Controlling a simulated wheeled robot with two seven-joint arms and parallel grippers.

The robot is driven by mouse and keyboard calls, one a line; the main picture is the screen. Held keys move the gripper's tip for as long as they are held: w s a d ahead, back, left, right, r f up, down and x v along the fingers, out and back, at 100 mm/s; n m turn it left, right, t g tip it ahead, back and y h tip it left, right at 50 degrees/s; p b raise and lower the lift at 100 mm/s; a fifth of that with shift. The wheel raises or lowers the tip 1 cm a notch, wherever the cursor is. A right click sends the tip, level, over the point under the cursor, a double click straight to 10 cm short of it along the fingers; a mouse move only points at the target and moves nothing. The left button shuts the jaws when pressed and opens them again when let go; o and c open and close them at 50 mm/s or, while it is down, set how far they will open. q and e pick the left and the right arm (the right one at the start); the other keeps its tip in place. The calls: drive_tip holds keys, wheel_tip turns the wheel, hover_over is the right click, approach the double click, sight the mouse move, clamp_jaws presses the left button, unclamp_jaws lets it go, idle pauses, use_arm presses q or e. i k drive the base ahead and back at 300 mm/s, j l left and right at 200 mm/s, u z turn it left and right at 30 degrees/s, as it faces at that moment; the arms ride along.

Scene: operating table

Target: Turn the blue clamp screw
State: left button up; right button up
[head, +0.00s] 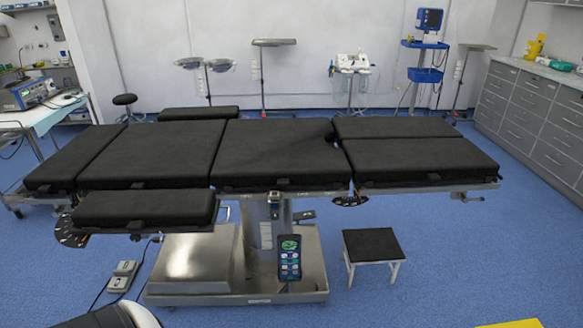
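The operating table (270,150) with black pads spans the middle of the head view. Its steel column and base (195,262) stand below it. Metal side rails run along the near edge of the pads, with small dark fittings under them. I cannot make out a blue clamp screw on the table or its rails; it is hidden or too small to tell. Neither my left nor my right gripper is in view.
A handset (289,257) hangs at the column. A black-topped step stool (373,247) stands front right. A foot pedal (123,275) with a cable lies on the floor at left. Grey cabinets (535,120) line the right wall.

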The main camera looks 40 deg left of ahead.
sight(274, 214)
drive_tip(key=u, duration=1.5)
